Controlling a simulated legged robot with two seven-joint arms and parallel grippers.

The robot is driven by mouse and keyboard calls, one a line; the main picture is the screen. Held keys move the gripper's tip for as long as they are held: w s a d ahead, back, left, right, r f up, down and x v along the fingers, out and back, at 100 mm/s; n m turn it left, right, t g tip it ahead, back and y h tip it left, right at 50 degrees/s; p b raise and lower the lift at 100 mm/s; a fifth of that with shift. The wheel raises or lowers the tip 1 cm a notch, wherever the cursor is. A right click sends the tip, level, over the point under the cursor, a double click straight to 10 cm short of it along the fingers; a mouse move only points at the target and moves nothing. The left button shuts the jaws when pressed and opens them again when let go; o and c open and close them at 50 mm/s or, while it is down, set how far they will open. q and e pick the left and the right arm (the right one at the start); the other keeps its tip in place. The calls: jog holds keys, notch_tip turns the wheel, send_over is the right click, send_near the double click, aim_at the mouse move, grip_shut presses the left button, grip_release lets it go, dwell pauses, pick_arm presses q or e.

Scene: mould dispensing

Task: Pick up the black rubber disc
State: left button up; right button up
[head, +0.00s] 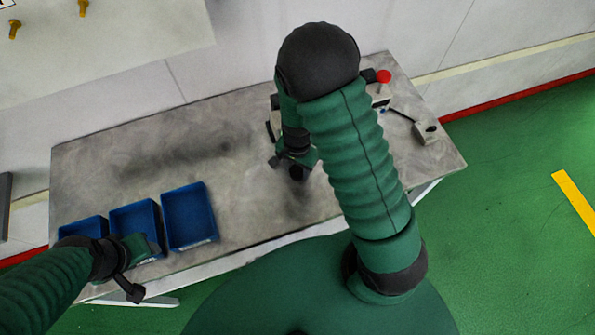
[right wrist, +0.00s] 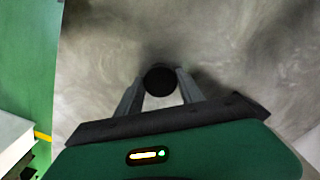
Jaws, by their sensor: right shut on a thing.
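The black rubber disc (right wrist: 160,79) shows in the right wrist view as a dark round shape between the fingertips of my right gripper (right wrist: 158,88). The gripper is shut on it, with one finger on each side. In the head view the right gripper (head: 296,167) points down over the middle of the grey table (head: 110,165), and the disc (head: 297,173) is a small dark spot at its tips. I cannot tell how far the disc is above the table. My left gripper (head: 132,270) is at the lower left, near the blue bins; its finger opening is not clear.
Three blue bins (head: 187,222) stand in a row at the table's front left. A device with a red button (head: 383,76) stands at the back right, partly behind my right arm. A small grey box (head: 425,132) lies near the right edge. The table's middle left is clear.

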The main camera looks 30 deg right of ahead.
jog(key=shift+c, duration=0.6)
jog(key=shift+a, duration=0.1)
jog(key=shift+c, duration=0.2)
